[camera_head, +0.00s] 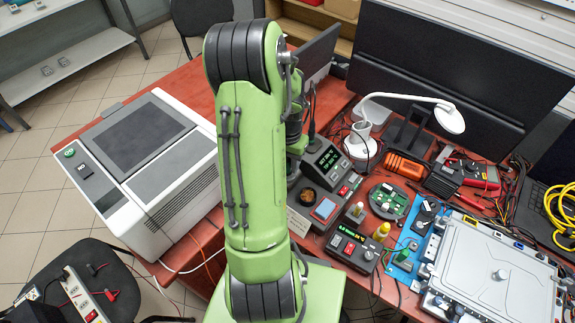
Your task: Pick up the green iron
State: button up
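My green arm stands in the middle of the view and covers part of the red workbench (185,82). My gripper is not in view. I cannot clearly make out a green iron. A soldering station (323,160) with a green-lit display stands just right of my arm. A small control box (352,247), also with a green display, stands nearer the front. A small green item (412,246) lies by the blue mat; it is too small to identify. The bench behind my arm is hidden.
A large white machine (150,165) fills the bench's left side. A white lamp (450,117), dark monitors (450,60), a round green board (388,201), an orange tool (405,166) and a grey case (495,270) crowd the right. Loose cables cross the front.

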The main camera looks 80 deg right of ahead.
grip_shut()
notch_tip(320, 180, up, 10)
jog(key=shift+r+p, duration=0.1)
jog(key=shift+p, duration=0.95)
